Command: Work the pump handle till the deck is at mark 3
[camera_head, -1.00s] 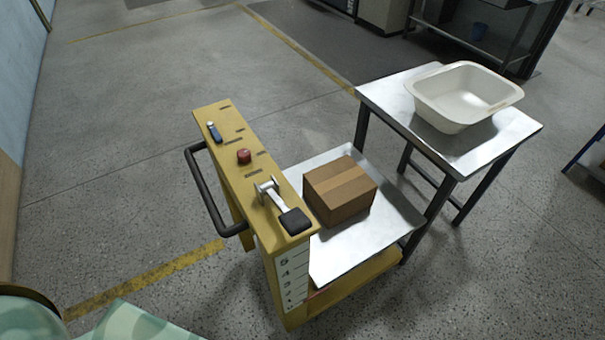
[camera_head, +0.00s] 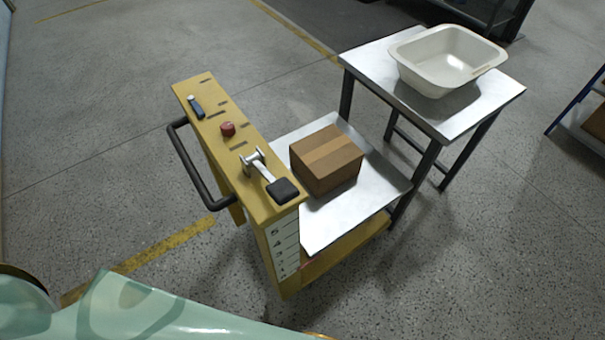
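The pump handle (camera_head: 265,168) is a short metal lever with a black pad (camera_head: 283,190) at its end. It sits on top of the yellow lift cart (camera_head: 190,92). The silver deck (camera_head: 385,183) is beside the cart's column and carries a cardboard box (camera_head: 326,160). A white mark scale (camera_head: 284,247) with black numerals, 5 near the top, is on the column's end face. I cannot tell which mark the deck is level with. Neither of my grippers is in view.
A steel table (camera_head: 365,60) with a white basin (camera_head: 447,60) stands beyond the deck. The cart also has a red button (camera_head: 228,129), a blue-handled lever (camera_head: 196,107) and a black push bar (camera_head: 196,170). The floor left of the cart is clear.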

